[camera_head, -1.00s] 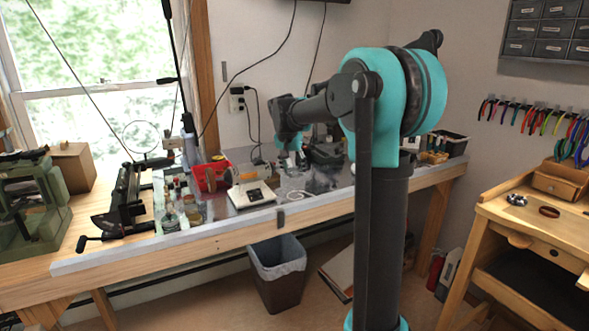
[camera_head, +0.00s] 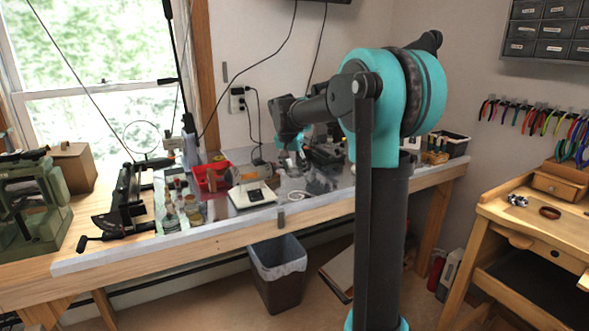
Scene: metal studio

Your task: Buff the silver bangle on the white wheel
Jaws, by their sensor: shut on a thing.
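My gripper (camera_head: 292,158) hangs over the back middle of the bench, at the end of my bent arm. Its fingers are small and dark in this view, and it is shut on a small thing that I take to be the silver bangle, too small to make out. The polishing machine (camera_head: 251,195), with a light base and an orange-brown motor, stands to the left of and in front of my gripper. Its white wheel (camera_head: 229,177) seems to be at the left end, apart from my gripper; its detail is unclear. A pale ring-shaped thing lies on the bench right of the machine.
Dark tools (camera_head: 325,158) stand to the right of my gripper. A waste bin (camera_head: 279,280) is under the bench (camera_head: 215,246).

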